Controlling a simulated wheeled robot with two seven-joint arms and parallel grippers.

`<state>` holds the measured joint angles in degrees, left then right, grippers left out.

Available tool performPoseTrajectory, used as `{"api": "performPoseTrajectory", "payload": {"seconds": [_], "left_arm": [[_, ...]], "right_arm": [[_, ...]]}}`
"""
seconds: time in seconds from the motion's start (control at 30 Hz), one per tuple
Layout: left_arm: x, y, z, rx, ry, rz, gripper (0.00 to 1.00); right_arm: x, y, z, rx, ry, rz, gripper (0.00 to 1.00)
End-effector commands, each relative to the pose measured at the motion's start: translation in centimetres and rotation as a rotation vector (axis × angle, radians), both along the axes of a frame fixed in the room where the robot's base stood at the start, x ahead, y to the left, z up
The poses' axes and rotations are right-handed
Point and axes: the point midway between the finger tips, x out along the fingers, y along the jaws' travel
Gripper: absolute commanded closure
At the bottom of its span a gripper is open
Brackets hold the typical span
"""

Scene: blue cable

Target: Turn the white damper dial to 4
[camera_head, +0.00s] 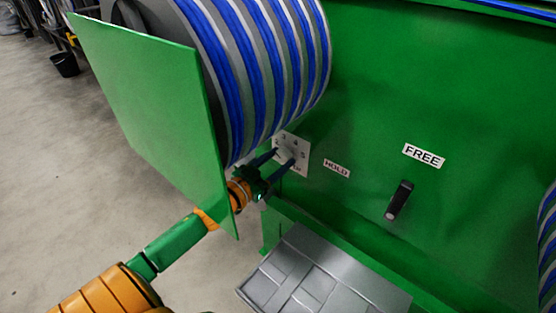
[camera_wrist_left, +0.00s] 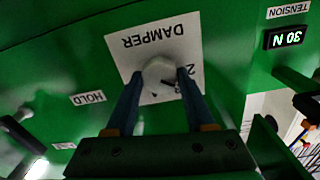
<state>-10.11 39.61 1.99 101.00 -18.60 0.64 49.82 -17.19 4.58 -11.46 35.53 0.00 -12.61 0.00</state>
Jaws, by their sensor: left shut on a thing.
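The white damper dial (camera_wrist_left: 157,70) sits on a white square plate (camera_wrist_left: 120,45) on the green panel. The plate reads DAMPER, upside down in the wrist view. In the head view the plate (camera_head: 304,146) shows small numbers along its top. My left gripper (camera_wrist_left: 159,80) is shut on the dial, one finger on each side. In the head view the left gripper (camera_head: 285,158) reaches the plate from the lower left, and its fingers partly cover the dial. A small dark mark shows on the dial, but I cannot tell which number it points at. My right gripper is not in view.
A large drum of blue cable (camera_head: 255,70) and a green side plate (camera_head: 150,105) stand above and left of my arm.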

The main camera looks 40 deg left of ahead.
Motion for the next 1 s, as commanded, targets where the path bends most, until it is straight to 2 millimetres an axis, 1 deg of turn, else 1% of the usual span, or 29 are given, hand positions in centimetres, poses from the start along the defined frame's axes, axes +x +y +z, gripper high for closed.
{"api": "performPoseTrajectory", "payload": {"seconds": [0.17, 0.37, 0.7, 1.0], "left_arm": [[0.0, -0.1, 0.0, 0.027, -0.002, -0.001, 1.0], [0.0, 0.0, 0.1, 0.132, -0.009, 0.001, 1.0], [0.0, -0.1, 0.2, 0.428, -0.032, 0.0, 1.0], [0.0, -0.1, 0.1, 0.665, -0.052, -0.002, 1.0]], "right_arm": [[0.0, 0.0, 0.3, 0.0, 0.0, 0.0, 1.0], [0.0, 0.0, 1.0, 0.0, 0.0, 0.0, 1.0], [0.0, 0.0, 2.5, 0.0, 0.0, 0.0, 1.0], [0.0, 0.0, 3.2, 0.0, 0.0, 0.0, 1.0]]}}
